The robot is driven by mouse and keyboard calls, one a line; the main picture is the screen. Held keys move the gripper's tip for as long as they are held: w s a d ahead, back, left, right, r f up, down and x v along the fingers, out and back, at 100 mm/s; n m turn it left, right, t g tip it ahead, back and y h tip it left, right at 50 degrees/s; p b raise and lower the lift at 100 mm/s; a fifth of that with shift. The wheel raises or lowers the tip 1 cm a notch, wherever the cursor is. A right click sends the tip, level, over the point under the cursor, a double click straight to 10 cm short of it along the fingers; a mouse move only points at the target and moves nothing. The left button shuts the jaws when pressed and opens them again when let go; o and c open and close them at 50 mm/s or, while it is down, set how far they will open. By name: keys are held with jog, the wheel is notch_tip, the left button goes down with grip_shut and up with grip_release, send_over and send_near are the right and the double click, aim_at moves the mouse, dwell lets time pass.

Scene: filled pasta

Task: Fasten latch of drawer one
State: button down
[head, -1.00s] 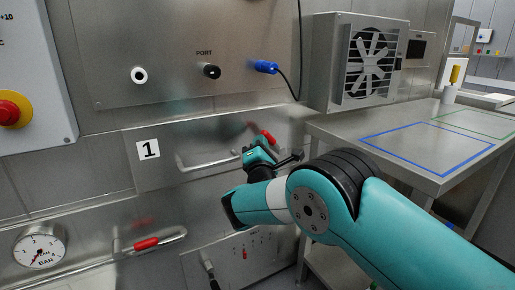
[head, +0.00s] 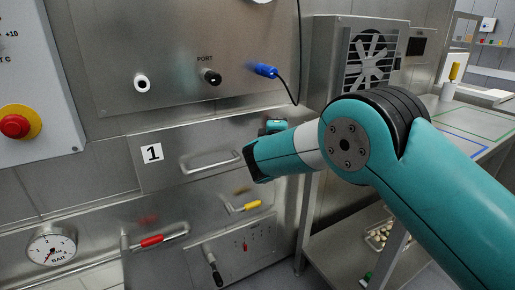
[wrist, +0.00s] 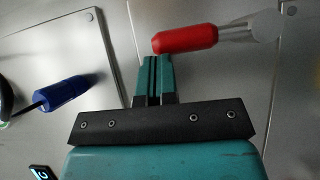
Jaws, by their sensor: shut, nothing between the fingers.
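Drawer one (head: 165,176) is the steel front with the "1" label (head: 152,153) and a bar handle (head: 211,161); it looks closed. In the wrist view, a red-handled latch (wrist: 185,38) lies nearly level, its metal lever running right. My gripper (wrist: 152,60) is shut and empty, its teal fingertips just at the left part of the red handle; I cannot tell whether they touch. In the head view, my arm hides the red latch and the gripper's fingers.
A blue plug (head: 265,71) with a cable is on the panel above and shows in the wrist view (wrist: 65,93). Below the drawer are a yellow-handled lever (head: 247,207) and a red-handled lever (head: 152,240). A steel table (head: 490,150) stands at right.

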jog(key=shift+w+d, duration=0.1)
jog(key=shift+d, duration=0.05)
dwell(0.4)
jog(key=s+a+b, duration=0.1)
jog(key=s+a, duration=0.2)
jog(key=s, duration=1)
